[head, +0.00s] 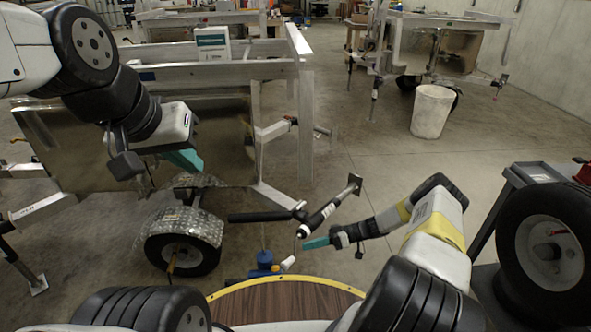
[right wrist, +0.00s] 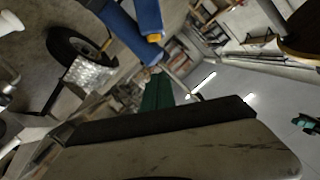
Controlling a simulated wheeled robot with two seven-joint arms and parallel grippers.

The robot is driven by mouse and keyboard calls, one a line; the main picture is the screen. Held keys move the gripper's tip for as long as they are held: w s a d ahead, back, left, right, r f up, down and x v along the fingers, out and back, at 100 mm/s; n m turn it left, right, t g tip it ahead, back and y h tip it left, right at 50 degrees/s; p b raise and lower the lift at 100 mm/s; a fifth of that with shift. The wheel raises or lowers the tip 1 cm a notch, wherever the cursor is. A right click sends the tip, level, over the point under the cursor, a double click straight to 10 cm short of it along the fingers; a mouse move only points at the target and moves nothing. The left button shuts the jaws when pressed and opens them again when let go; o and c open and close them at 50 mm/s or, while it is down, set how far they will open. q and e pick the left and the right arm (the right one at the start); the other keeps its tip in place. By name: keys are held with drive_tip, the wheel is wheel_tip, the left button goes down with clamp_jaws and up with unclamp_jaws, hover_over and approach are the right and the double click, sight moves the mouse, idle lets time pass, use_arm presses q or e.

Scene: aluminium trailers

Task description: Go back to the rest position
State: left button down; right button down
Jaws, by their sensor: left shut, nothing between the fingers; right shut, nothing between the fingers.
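My left gripper (head: 188,160) is raised at the left, in front of the trailer's shiny side panel. Its teal fingers are shut and empty. My right gripper (head: 312,243) reaches in from the right, lower down, and points left. Its teal fingers are shut and empty, close below a black and silver bar of the trailer; I cannot tell whether they touch it. In the right wrist view, a green finger (right wrist: 157,92) shows beyond a pale, dark-edged part.
The aluminium trailer (head: 272,70) with its wheel (head: 182,256) fills the left. A round wooden top with a yellow rim (head: 285,300) is at the bottom. A cart with a tyre (head: 550,250) stands at right. A white bin (head: 432,110) stands behind; the middle-right floor is clear.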

drive_tip(key=d+r+m+h, duration=0.3)
drive_tip(key=r+h, duration=0.7)
drive_tip(key=r, duration=2.2)
drive_tip(key=s+r+m+t+h, duration=0.3)
drive_tip(key=s+r+m, duration=0.1)
drive_tip(key=s+r, duration=0.75)
drive_tip(key=s+r+m+t, duration=0.4)
drive_tip(key=s+r, duration=0.4)
drive_tip(key=s, duration=0.3)
drive_tip(key=shift+d+m+t+h, duration=0.3)
drive_tip(key=shift+d+m, duration=0.1)
drive_tip(key=shift+s, duration=0.2)
